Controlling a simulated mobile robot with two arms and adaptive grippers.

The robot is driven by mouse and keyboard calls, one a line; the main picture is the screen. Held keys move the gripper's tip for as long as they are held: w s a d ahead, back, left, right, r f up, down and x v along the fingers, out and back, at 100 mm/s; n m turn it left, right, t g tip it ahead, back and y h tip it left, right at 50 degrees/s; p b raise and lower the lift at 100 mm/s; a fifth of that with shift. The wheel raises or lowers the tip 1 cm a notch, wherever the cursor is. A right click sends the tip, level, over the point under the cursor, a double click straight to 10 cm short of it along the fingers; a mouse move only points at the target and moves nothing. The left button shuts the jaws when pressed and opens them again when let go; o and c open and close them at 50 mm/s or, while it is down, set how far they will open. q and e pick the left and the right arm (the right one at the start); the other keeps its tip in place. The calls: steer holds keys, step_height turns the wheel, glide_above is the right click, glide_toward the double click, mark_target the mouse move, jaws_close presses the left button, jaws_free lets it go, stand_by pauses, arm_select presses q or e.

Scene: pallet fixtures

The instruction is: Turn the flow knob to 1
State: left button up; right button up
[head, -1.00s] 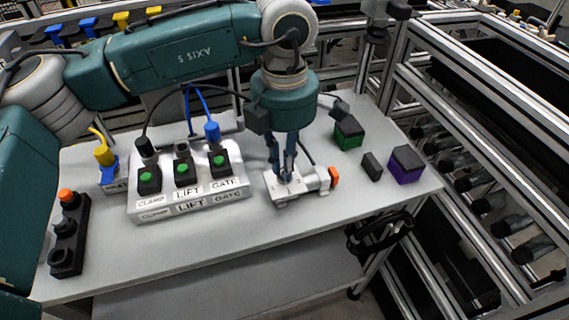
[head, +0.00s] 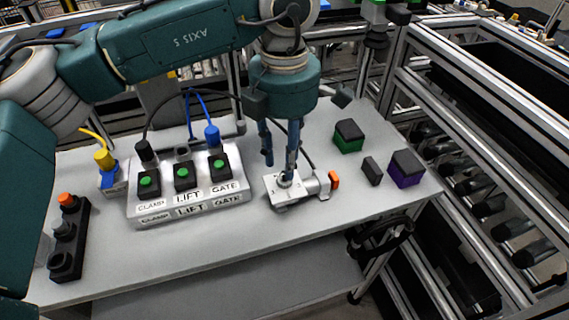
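The flow knob (head: 284,182) is a small round grey part on top of a white block (head: 285,204) with small numerals. My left gripper (head: 279,170) points down at it from above. Its two blue fingers are spread apart. The right-hand finger's tip overlaps the knob in the picture, and the left-hand finger is clear of it to the upper left. I cannot tell whether the tip touches. The knob is partly hidden, so its setting cannot be read. My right gripper is not in view.
An orange-ended fitting (head: 333,180) sits at the block's right. A white panel with CLAMP, LIFT and GATE switches (head: 190,205) stands left. Green (head: 348,137) and purple (head: 405,170) boxes and a small black block (head: 371,171) lie right. The table front (head: 200,255) is clear.

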arm_select(q)
step_height(320, 180, up, 9)
stand_by(0.6)
